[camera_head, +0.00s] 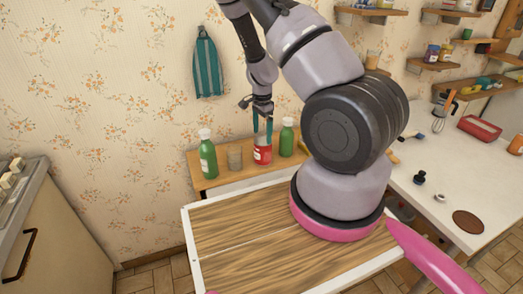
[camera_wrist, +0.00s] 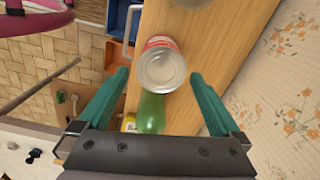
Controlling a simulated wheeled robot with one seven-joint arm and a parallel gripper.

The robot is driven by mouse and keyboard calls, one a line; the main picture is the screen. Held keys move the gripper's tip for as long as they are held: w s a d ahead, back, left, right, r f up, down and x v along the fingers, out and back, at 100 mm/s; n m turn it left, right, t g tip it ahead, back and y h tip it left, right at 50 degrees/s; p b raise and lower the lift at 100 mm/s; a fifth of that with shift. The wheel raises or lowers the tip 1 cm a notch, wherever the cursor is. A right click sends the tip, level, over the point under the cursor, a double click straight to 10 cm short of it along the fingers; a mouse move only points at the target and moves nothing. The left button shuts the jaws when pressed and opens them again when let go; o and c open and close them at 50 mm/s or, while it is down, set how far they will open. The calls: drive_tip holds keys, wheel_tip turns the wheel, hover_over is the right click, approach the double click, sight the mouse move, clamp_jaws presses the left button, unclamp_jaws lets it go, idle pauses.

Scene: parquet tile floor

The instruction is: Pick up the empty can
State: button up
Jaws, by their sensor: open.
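The can (camera_head: 263,155), red with a white band, stands on a narrow wooden shelf by the wall. It also shows in the wrist view (camera_wrist: 161,66), with its round silver top facing the camera. My gripper (camera_head: 262,134) is open, its teal fingers pointing down just above the can in the head view. In the wrist view, the can appears between and slightly beyond the fingertips of my gripper (camera_wrist: 160,75), with a gap on both sides. I cannot tell whether it is empty.
A green bottle (camera_head: 208,160) and a glass jar (camera_head: 235,158) stand left of the can. Another green bottle (camera_head: 286,138) stands close on its right and shows below it in the wrist view (camera_wrist: 152,113). The patterned wall (camera_head: 140,120) is close behind the shelf (camera_head: 212,184).

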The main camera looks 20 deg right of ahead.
sight(263, 147)
drive_tip(key=f, duration=0.7)
drive_tip(key=shift+w+d+f, duration=0.15)
drive_tip(key=shift+d+f, duration=0.1)
drive_tip(key=shift+f, duration=0.1)
drive_tip(key=shift+c, duration=0.3)
drive_tip(key=c, duration=1)
